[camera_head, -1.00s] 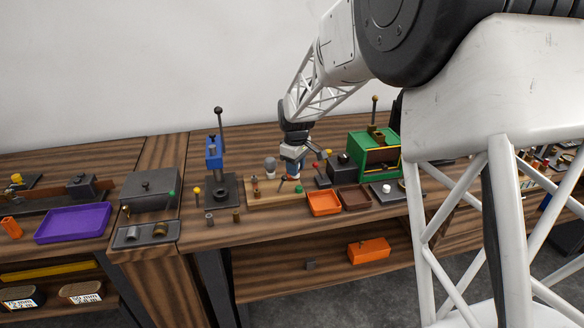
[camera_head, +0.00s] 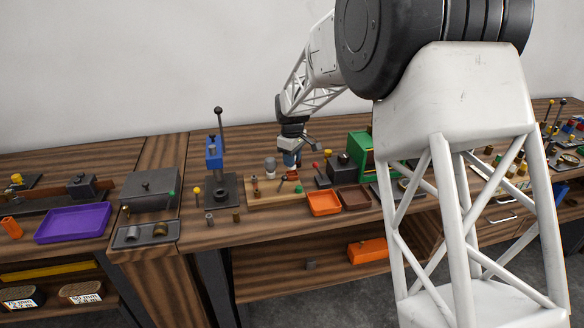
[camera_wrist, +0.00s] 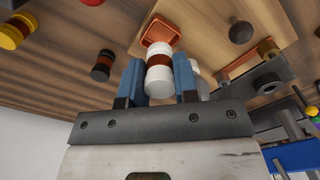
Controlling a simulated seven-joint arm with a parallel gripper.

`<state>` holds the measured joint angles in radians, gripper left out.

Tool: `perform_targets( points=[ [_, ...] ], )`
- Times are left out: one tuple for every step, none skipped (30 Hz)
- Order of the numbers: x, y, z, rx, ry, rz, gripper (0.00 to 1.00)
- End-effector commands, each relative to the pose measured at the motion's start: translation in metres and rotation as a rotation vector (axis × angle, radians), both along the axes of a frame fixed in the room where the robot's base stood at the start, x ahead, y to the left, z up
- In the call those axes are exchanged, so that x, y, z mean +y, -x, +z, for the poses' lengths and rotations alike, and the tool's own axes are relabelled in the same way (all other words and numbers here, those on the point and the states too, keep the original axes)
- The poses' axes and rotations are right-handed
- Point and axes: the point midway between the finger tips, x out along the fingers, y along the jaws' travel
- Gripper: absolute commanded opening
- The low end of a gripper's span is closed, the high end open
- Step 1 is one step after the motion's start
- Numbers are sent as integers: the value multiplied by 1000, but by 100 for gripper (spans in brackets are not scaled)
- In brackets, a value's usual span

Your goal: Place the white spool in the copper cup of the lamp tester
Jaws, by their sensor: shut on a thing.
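The white spool (camera_wrist: 158,84), with a reddish-brown band round its middle, sits between the blue fingers of my gripper (camera_wrist: 159,80) in the wrist view. My gripper is shut on it. In the head view my gripper (camera_head: 291,160) is over the back right of a light wooden board (camera_head: 262,200), which looks like the lamp tester. The spool appears above the board.
A blue press (camera_head: 214,160) stands left of the board. An orange tray (camera_head: 323,209) and a brown tray (camera_head: 355,204) lie to its right. My arm hides part of the green machine (camera_head: 359,146).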

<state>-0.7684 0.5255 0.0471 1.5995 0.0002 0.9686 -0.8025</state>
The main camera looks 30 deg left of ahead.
Motion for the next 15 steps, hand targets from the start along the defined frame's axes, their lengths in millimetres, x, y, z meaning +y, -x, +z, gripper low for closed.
perform_targets(
  points=[
    [0,0,-3,1,1,0,5],
    [0,0,-5,1,1,0,5],
    [0,0,-8,2,1,0,5],
    [0,0,-11,2,2,0,5],
    [0,0,-14,2,2,0,5],
    [0,0,-19,2,2,0,5],
    [0,0,-22,2,1,0,5],
    [0,0,-25,1,1,0,5],
    [0,0,-29,1,1,0,5],
    [0,0,-31,1,1,0,5],
    [0,0,-33,1,1,0,5],
    [0,0,-34,1,1,0,5],
    [0,0,-35,1,1,0,5],
    [0,0,-35,1,1,0,5],
    [0,0,-35,1,1,0,5]
  ],
)
